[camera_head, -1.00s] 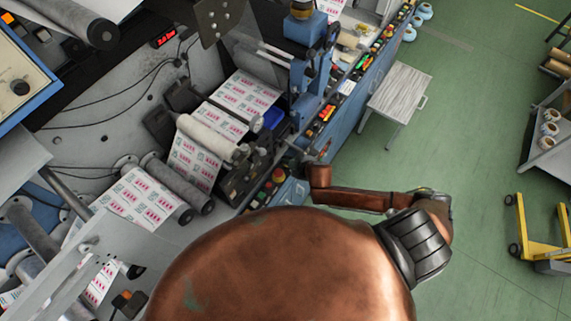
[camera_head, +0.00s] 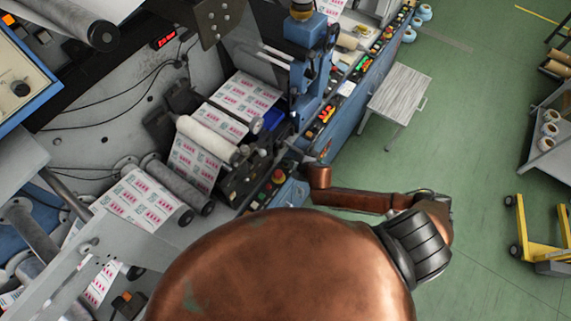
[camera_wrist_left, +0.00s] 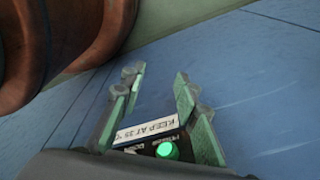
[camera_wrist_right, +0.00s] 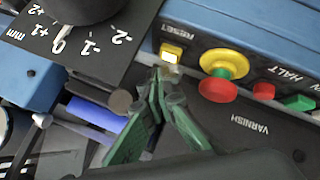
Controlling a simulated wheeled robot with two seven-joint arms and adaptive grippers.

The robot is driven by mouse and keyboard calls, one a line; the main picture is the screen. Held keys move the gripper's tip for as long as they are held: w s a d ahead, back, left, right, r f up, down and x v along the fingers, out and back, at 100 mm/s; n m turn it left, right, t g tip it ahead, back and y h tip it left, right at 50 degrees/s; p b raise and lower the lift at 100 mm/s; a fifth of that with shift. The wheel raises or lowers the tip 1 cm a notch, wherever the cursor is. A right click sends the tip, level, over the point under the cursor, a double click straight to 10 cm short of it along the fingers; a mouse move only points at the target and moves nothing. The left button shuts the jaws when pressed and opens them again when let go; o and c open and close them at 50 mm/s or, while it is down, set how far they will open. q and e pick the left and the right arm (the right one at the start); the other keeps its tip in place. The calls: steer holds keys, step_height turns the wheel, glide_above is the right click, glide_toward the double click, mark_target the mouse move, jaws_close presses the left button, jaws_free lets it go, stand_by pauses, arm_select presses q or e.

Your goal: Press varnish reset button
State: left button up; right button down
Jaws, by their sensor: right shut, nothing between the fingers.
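My right gripper (camera_wrist_right: 163,77) is shut and empty. Its green fingertips are just below the button in that view, very near it; I cannot tell whether they touch. In the head view the button is too small to make out beside my right arm. My left gripper (camera_wrist_left: 157,78) is open against a blue surface. A black box (camera_wrist_left: 150,138) with a white label and a green button shows between its fingers.
Beside the reset button are a red and yellow stop knob (camera_wrist_right: 221,75), a red button (camera_wrist_right: 263,90) and a green button (camera_wrist_right: 300,102). A dark dial plate (camera_wrist_right: 75,40) stands left. In the head view, a small table (camera_head: 400,92) stands on open green floor.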

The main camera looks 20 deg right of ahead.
steer(key=shift+f, duration=0.1)
steer(key=shift+f, duration=0.3)
steer(key=shift+f+b, duration=0.3)
steer(key=shift+f, duration=0.25)
stand_by(0.9)
stand_by(0.3)
steer(key=shift+r+p, duration=0.95)
steer(key=shift+p, duration=0.15)
steer(key=shift+r, duration=0.1)
step_height(320, 180, up, 5)
steer(key=p, duration=0.5)
